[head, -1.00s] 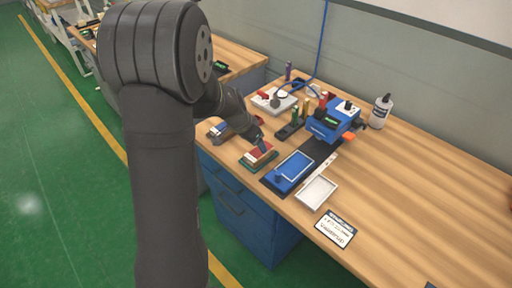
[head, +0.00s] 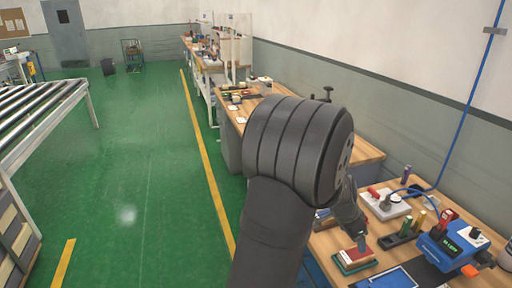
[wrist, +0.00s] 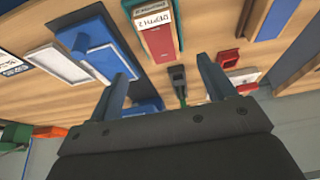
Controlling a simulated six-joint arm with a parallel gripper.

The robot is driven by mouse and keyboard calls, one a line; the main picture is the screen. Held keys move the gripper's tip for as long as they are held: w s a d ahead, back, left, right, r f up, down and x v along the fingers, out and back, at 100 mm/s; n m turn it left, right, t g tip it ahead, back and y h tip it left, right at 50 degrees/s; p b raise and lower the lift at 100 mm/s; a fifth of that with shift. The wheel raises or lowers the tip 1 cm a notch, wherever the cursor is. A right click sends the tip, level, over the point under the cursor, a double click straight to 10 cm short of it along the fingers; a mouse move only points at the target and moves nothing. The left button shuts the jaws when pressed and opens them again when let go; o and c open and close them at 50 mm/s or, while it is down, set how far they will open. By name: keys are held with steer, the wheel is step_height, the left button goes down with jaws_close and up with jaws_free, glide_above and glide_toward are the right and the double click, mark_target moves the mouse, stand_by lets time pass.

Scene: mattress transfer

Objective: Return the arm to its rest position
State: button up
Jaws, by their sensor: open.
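My arm (head: 280,215) rises large in the middle of the head view and bends down over the near workbench. My gripper (head: 362,244) appears small beside the arm, over or close to a red-topped block on a green base (head: 354,259). In the wrist view my gripper (wrist: 166,88) has its two blue-grey fingers well apart with nothing between them. A red and brown block with a white label (wrist: 158,40) lies beyond the fingers in that view. The exact gap between fingertips and block cannot be told.
A blue tray (head: 388,279), a blue device (head: 450,245), small bottles (head: 418,220) and a white fixture (head: 384,205) crowd the near bench. A blue cable hangs on the wall. Another bench stands behind. The green floor (head: 130,180) at left is open.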

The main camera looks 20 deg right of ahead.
mark_target(356, 253)
steer(key=x, duration=1.1)
steer(key=shift+a, duration=0.15)
steer(key=shift+r, duration=0.2)
